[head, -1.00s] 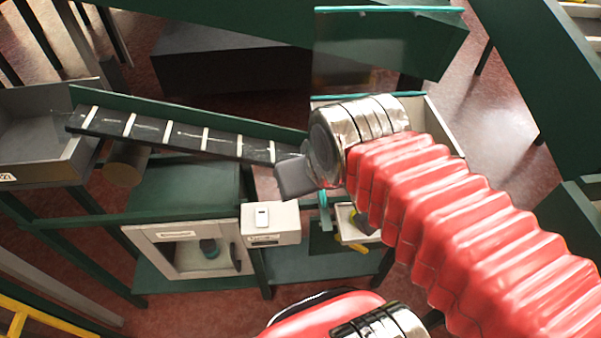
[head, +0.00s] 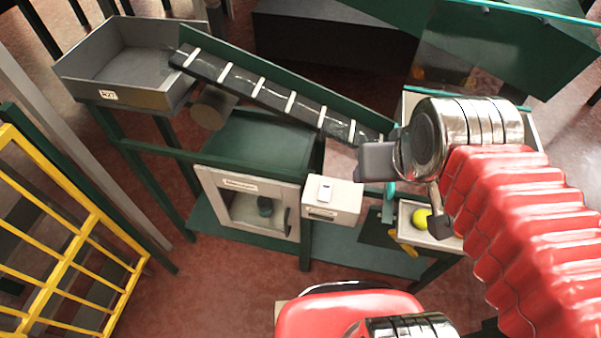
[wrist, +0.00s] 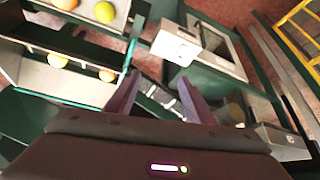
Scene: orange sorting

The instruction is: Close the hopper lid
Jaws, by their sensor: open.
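The hopper lid (head: 447,58) is a see-through panel with a teal edge. It stands raised at the back of the pale-walled hopper (head: 537,128), at upper right in the head view. My wrist hides much of the hopper there. In the wrist view, a pale bin (wrist: 82,84) holding round fruit, which looks like the hopper, lies at left. My gripper (head: 402,195) is open and empty, in front of the hopper and near the conveyor's lower end. In the wrist view, my open fingers (wrist: 150,78) point at the conveyor, with nothing between them.
The ribbed conveyor (head: 273,92) slopes from the grey bin (head: 137,97) toward the hopper. A white control box (head: 345,205), a pale cabinet (head: 205,188) and a small tray (head: 404,216) with a yellow-green fruit (head: 421,218) stand in front. A yellow rack (head: 62,255) is at left.

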